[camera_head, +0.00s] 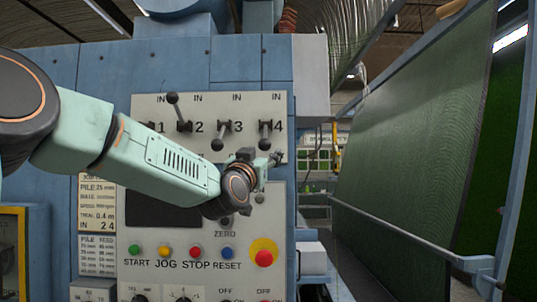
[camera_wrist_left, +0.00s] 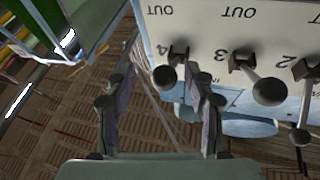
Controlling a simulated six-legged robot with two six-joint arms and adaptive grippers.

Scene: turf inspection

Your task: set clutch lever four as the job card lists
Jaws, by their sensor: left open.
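Clutch lever four (camera_head: 265,144) is on the right of the numbered lever panel (camera_head: 283,104), its black knob hanging down, away from the IN label above. In the left wrist view, which is upside down, lever four (camera_wrist_left: 165,78) shows beyond and between the fingers, apart from them. My left gripper (camera_head: 274,159) is just below and right of the knob. In the wrist view my left gripper (camera_wrist_left: 160,78) is open and empty. The job card (camera_head: 97,203) at the left reads "IN 2 4" at its bottom line. My right gripper is not in view.
Lever three (camera_head: 217,144) also hangs down close by; lever two (camera_head: 173,99) points up. Lever one is mostly hidden by my left arm. Below are coloured buttons and a red stop button (camera_head: 264,258) on yellow. A green turf sheet (camera_head: 415,140) stands at the right.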

